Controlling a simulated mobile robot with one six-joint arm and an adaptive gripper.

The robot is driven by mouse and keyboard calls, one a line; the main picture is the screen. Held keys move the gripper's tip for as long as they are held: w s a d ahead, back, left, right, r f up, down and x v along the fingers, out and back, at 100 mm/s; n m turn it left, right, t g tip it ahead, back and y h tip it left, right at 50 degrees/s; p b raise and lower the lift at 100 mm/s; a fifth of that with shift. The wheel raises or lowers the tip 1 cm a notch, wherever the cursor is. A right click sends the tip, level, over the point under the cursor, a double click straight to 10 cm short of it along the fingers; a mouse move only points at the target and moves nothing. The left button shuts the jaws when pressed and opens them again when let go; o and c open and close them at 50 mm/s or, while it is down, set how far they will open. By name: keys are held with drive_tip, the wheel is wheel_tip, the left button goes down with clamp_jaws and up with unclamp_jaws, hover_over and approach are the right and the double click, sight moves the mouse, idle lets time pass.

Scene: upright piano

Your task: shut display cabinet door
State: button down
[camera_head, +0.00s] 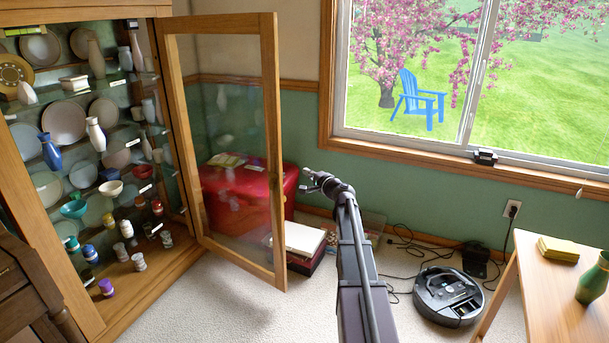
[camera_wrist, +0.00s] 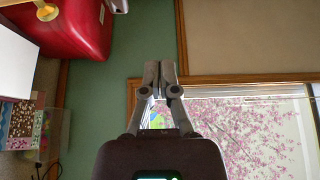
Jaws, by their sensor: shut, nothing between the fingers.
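The display cabinet (camera_head: 180,262) stands at the left in the head view, with glass shelves of plates, vases and cups. Its wood-framed glass door (camera_head: 272,150) is open and swung out to the right, with the red box behind it showing through the glass. My gripper (camera_head: 306,180) is to the right of the door's free edge, apart from it in the picture; its depth relative to the door is hard to tell. In the wrist view my gripper (camera_wrist: 160,66) has its fingers together and empty, in front of the wall and window frame. The door is not clearly visible there.
A red box (camera_head: 290,190) and stacked books (camera_head: 304,238) sit on the floor behind the door. A robot vacuum (camera_head: 447,296) and cables lie right of my arm. A wooden table (camera_head: 545,300) stands at the right. Carpet in front of the door is clear.

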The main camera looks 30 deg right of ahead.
drive_tip(key=w+a, duration=0.1)
drive_tip(key=w, duration=0.8)
drive_tip(key=a, duration=0.1)
drive_tip(key=s+a, duration=0.2)
drive_tip(key=a, duration=0.1)
drive_tip(key=shift+s, duration=0.25)
drive_tip(key=shift+d, duration=0.1)
drive_tip(key=shift+s+a, duration=0.1)
drive_tip(key=shift+a, duration=0.15)
